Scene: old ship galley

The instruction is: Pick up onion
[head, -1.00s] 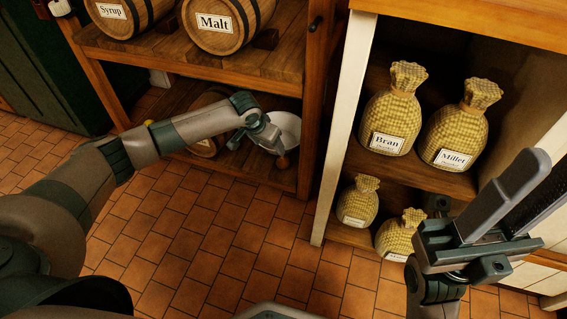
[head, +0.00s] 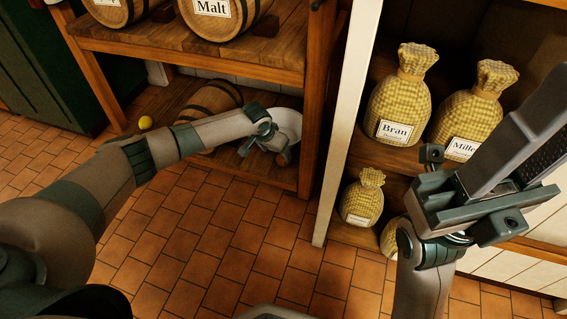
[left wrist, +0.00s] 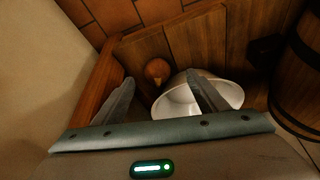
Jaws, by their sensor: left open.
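The onion (left wrist: 158,71) is a small brown-orange ball on the low wooden shelf, beside the white bowl (left wrist: 172,104) in the left wrist view. In the head view the onion (head: 283,158) shows only in part behind my left gripper (head: 271,149), with the bowl (head: 291,121) behind. In the left wrist view my left gripper (left wrist: 160,84) is open, its fingers to either side of the onion's line; the right finger overlaps the bowl. No contact with the onion shows. My right gripper (head: 540,110) is raised at the right, far from the onion; its opening is unclear.
Barrels stand on the upper shelf, and another barrel (head: 212,112) lies on the low shelf. A wooden post (head: 316,110) stands right of the bowl. Sacks (head: 402,95) fill the right cabinet. A yellow ball (head: 145,122) is at left. The tiled floor is clear.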

